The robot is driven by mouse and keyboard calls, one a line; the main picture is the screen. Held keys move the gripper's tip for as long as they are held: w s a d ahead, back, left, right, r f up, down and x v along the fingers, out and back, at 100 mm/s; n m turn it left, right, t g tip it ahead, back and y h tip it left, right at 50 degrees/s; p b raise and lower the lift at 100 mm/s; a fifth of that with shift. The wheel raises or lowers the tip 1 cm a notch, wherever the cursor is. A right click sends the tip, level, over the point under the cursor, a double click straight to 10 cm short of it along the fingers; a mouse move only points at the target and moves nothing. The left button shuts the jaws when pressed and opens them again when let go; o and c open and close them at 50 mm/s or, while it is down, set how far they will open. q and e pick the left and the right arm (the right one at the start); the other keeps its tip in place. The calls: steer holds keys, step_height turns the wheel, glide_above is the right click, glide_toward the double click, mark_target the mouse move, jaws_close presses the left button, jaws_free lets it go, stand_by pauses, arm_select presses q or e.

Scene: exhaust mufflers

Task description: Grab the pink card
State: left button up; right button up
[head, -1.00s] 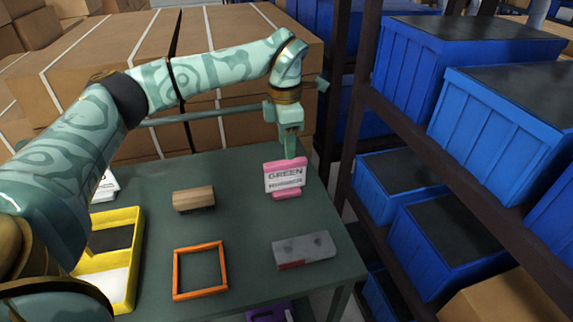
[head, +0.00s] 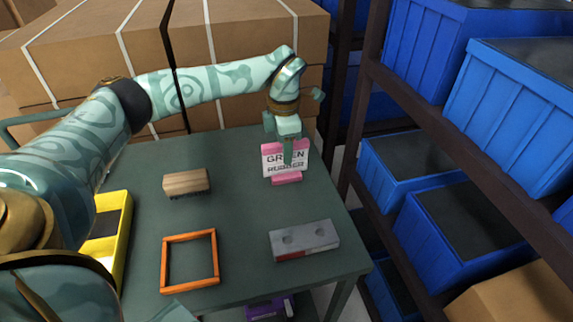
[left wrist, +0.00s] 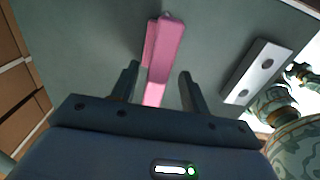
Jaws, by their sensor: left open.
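The pink card (head: 272,160) stands upright in a small pink base on the far right part of the green table, with a white face printed with "GREEN" and a second, partly covered word. My left gripper (head: 287,155) is at the card, and one finger covers part of its face in the head view. In the left wrist view the card (left wrist: 163,52) shows from above as a pink bar. The open fingers of my left gripper (left wrist: 158,88) are on either side of its near end. I cannot tell whether they touch it. My right gripper is not clearly in view.
On the green table (head: 235,215) are a wooden block with bristles (head: 187,182), an orange frame (head: 190,258), a grey block with two holes (head: 304,240) and a yellow tray (head: 122,240). A rack with blue crates (head: 480,120) stands at the right. Cardboard boxes (head: 230,40) are behind.

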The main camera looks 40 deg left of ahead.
mark_target(285, 173)
arm_select(q)
steer(key=f, duration=0.1)
steer(key=f+b, duration=0.1)
steer(key=f, duration=0.2)
steer(key=shift+w+f+b, duration=0.3)
steer(key=shift+f+b, duration=0.05)
steer(key=shift+b, duration=0.05)
steer(key=shift+r, duration=0.15)
steer(key=shift+f+p, duration=0.3)
steer(key=shift+p, duration=0.05)
jaws_close()
